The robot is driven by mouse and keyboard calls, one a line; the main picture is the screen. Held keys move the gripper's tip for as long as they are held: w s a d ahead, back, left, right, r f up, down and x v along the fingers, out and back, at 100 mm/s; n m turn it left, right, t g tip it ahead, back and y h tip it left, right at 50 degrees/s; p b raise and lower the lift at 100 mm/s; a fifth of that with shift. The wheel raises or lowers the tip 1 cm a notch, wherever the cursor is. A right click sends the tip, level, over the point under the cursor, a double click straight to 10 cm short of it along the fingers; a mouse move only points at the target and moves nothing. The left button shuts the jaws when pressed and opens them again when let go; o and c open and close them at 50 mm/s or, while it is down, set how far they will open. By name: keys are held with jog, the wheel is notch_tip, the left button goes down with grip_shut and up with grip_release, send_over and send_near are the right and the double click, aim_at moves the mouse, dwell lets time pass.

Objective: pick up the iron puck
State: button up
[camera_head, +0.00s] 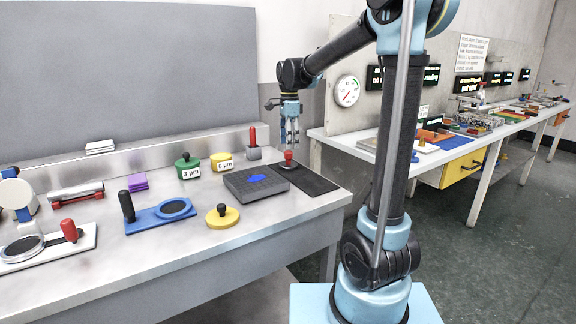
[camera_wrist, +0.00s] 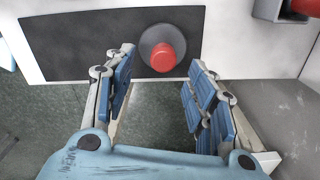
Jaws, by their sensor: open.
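A grey round puck with a red knob, which looks like the iron puck (camera_head: 289,156), stands upright on a black mat (camera_head: 310,183) at the right end of the near bench. It also shows in the wrist view (camera_wrist: 163,52), near the mat's right end. My gripper (camera_head: 290,141) is pointed down just above the red knob. In the wrist view my gripper (camera_wrist: 160,72) is open, with one blue-padded finger on each side and nothing held. The knob appears between the finger lines, towards the top of the picture.
A dark grey block (camera_head: 240,187) with a blue patch lies left of the mat. A yellow puck with a black knob (camera_head: 221,216), green pot (camera_head: 187,166), yellow pot (camera_head: 221,162) and grey holder with a red handle (camera_head: 253,150) stand nearby. The bench's right edge is close.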

aim_at(288, 151)
jog(key=shift+w+a+f, duration=0.1)
jog(key=shift+f, duration=1.3)
jog(key=shift+w+a+f, duration=0.1)
jog(key=shift+f, duration=1.25)
grip_shut()
